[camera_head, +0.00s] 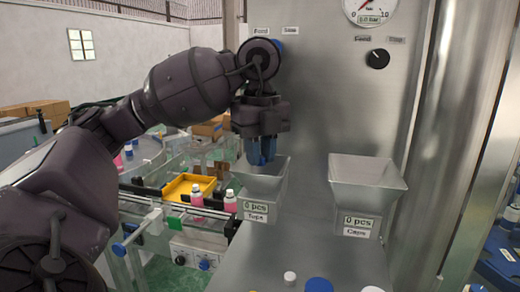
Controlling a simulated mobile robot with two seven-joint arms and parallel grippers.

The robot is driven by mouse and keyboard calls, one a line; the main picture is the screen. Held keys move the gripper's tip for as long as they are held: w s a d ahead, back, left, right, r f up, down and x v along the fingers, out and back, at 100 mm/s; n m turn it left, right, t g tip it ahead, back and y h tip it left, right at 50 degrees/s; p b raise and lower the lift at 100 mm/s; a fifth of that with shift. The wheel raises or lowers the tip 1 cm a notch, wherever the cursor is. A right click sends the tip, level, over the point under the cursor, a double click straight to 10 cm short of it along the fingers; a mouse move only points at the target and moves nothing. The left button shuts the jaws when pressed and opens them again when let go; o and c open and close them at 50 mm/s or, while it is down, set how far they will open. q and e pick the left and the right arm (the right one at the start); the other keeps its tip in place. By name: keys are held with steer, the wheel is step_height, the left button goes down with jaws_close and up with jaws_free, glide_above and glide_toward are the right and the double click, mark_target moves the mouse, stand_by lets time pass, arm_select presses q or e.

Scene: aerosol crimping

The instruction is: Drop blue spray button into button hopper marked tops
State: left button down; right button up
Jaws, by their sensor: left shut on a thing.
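My left gripper (262,153) points down just above the button hopper marked Tops (262,188), a grey metal funnel with a "0 pcs" label. Its blue fingers are shut on the blue spray button, which is small and mostly hidden between them, so its outline cannot be told from the fingers. The fingertips are at about the height of the hopper's back rim and seem to lie over its opening. My right gripper is not in view.
A second hopper marked Caps (366,187) stands to the right. A blue cap (319,285) and a white piece (290,278) lie at the front of the metal surface. A yellow tray (188,187) and pink bottles (230,201) are at left. A steel panel rises behind.

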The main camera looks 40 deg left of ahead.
arm_select(q)
steer(key=shift+f, duration=0.2)
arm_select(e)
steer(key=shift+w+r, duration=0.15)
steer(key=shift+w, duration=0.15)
arm_select(q)
steer(key=c, duration=1.1)
jaws_free()
steer(key=shift+o, duration=0.8)
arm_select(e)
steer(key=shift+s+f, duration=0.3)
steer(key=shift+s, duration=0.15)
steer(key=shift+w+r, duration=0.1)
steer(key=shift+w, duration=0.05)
